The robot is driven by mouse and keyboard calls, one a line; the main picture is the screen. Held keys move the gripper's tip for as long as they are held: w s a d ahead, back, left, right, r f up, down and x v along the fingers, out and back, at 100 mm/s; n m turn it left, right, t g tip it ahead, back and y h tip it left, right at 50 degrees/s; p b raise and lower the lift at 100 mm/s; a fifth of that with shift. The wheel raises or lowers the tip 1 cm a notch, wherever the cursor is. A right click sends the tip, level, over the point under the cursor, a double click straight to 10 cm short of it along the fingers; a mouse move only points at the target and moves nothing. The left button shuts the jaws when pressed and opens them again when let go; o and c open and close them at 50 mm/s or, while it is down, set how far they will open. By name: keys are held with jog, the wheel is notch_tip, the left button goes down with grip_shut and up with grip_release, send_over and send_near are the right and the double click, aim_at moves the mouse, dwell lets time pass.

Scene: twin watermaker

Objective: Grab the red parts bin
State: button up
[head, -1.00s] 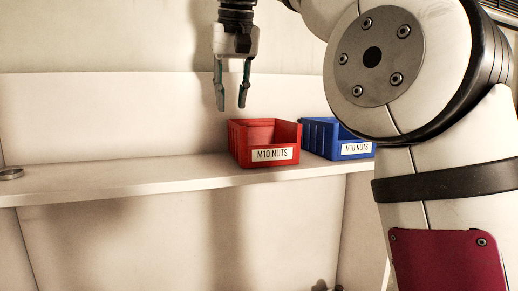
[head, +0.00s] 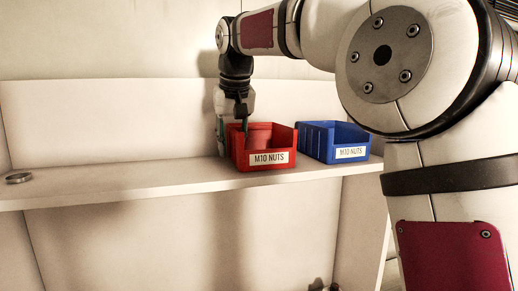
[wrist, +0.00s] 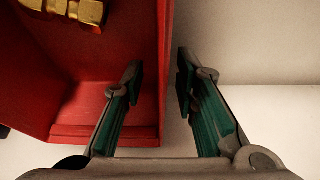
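The red parts bin (head: 265,160), labelled "M10 NUTS", stands upright on the white shelf. My gripper (head: 232,135) is lowered at the bin's left side wall, pointing down. In the wrist view, my gripper (wrist: 158,80) is open, with one finger inside the red bin (wrist: 85,100) and the other outside it. The bin's side wall runs between the fingers, with visible gaps beside it. A gold-coloured part (wrist: 65,10) lies inside the bin. The far fingertips are partly hidden by the bin in the head view.
A blue bin (head: 333,142), also labelled "M10 NUTS", stands close to the right of the red bin. A small round metal item (head: 18,178) lies at the far left of the shelf (head: 110,180). The shelf between them is clear. A back panel (head: 110,120) rises behind.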

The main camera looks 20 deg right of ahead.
jog(key=shift+f, duration=0.25)
dwell(0.7)
jog(key=shift+c, duration=0.4)
grip_shut()
